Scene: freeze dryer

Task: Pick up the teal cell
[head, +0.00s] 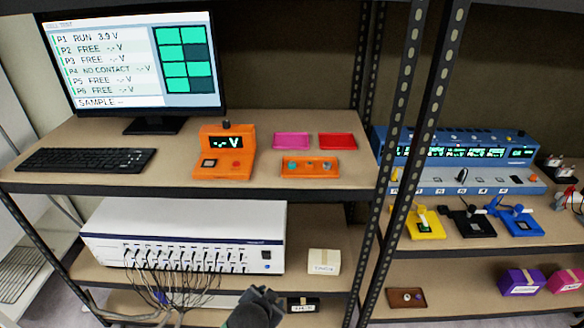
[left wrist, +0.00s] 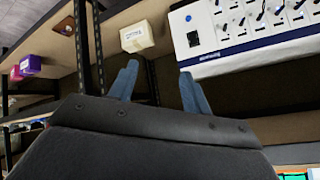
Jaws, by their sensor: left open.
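An orange tray (head: 310,173) lies on the upper shelf, right of the orange meter. A dark gripper end, which looks like my left gripper (head: 262,295), is at the bottom of the head view, well below the upper shelf. In the left wrist view my left gripper (left wrist: 158,70) has its blue fingers apart with nothing between them. My right gripper is out of view.
The orange meter (head: 224,158), a pink tray (head: 291,141) and a red tray (head: 337,141) stand near the orange tray. A keyboard (head: 85,160) and monitor (head: 135,65) are left. Below are a white cabled unit (head: 180,225) and cream box (head: 324,262). A black post (head: 410,130) stands right.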

